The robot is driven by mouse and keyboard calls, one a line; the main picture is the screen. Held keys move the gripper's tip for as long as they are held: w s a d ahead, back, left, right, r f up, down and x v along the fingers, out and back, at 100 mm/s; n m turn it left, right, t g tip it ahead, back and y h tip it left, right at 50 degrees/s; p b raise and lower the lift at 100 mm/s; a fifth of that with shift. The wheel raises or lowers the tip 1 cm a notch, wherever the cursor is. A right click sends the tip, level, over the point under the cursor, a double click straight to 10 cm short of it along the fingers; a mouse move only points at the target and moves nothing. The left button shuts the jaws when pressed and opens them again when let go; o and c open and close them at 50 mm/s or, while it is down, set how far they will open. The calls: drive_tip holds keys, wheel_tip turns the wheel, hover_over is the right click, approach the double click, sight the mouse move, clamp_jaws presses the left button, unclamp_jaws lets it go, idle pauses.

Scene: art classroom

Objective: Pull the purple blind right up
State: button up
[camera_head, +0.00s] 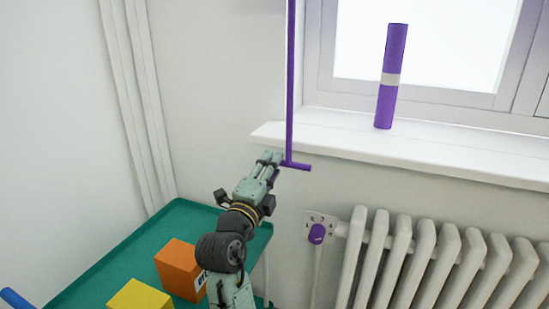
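A thin purple pull rod or cord (290,80) hangs down in front of the wall, left of the window. It ends in a short purple crossbar handle (299,166). The blind itself is not in view; the rod runs out of the top of the picture. My gripper (275,160) is at the left half of the crossbar, with its fingertips at the foot of the rod. A bit of purple shows beneath the fingers. Whether the fingers are closed on the handle is too small to tell.
A purple tube with a white band (386,100) stands upright on the white windowsill (420,152). Below is a white radiator (440,270) with a purple valve knob (317,234). A green table (120,250) at lower left holds an orange box (178,268) and a yellow block (140,297).

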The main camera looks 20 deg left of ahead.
drive_tip(key=shift+w+r, duration=0.15)
drive_tip(key=shift+w, duration=0.55)
drive_tip(key=shift+w+r, duration=0.15)
drive_tip(key=shift+w, duration=0.55)
drive_tip(key=shift+c, duration=0.3)
clamp_jaws()
